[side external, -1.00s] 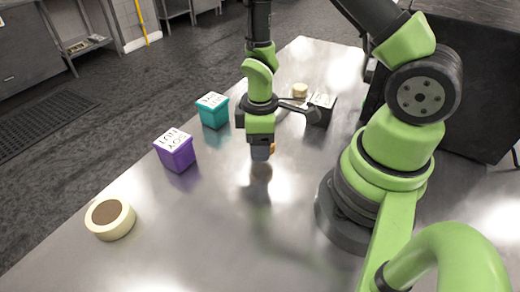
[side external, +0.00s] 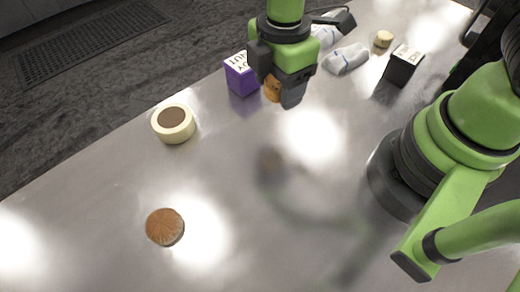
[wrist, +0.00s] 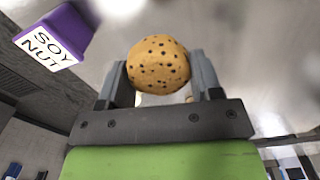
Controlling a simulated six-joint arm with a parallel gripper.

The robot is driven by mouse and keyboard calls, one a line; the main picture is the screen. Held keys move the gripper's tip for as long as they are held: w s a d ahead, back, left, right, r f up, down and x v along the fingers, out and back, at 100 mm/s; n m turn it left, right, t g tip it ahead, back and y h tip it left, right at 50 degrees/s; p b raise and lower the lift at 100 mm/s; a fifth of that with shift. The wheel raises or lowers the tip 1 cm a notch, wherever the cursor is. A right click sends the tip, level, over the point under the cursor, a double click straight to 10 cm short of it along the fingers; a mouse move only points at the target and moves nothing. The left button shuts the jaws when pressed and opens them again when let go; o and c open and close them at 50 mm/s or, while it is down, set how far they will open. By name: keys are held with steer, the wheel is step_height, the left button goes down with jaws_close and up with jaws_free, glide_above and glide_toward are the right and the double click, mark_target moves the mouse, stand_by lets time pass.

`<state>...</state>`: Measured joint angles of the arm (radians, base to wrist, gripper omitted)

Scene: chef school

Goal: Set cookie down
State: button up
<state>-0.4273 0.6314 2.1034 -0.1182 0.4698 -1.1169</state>
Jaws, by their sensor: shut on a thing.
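A round chocolate-chip cookie (wrist: 158,64) is clamped between the two fingers of my gripper (wrist: 160,75) in the wrist view. In the side view, my gripper (side external: 279,92) points down over the metal table, and the cookie (side external: 271,88) shows as a small orange-brown piece at its fingertips, partly hidden by a finger. The cookie appears held above the table; the exact gap is hard to tell.
A purple soy nut box (side external: 241,76) stands left of my gripper; it also shows in the wrist view (wrist: 62,32). A cream ring-shaped container (side external: 173,125), orange-brown disc (side external: 165,227), white wrapped items (side external: 346,59), black box (side external: 402,67) and beige cylinder (side external: 384,39) are around. The table (side external: 290,190) is clear centrally.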

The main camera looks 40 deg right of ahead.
steer(key=s+a+n, duration=0.2)
steer(key=a+n, duration=0.2)
steer(key=a, duration=0.2)
glide_above(257, 159)
steer(key=shift+n, duration=0.3)
step_height(257, 159, down, 5)
steer(key=shift+r, duration=0.1)
steer(key=shift+f, duration=2.55)
steer(key=o, duration=0.9)
steer(key=shift+f, duration=0.1)
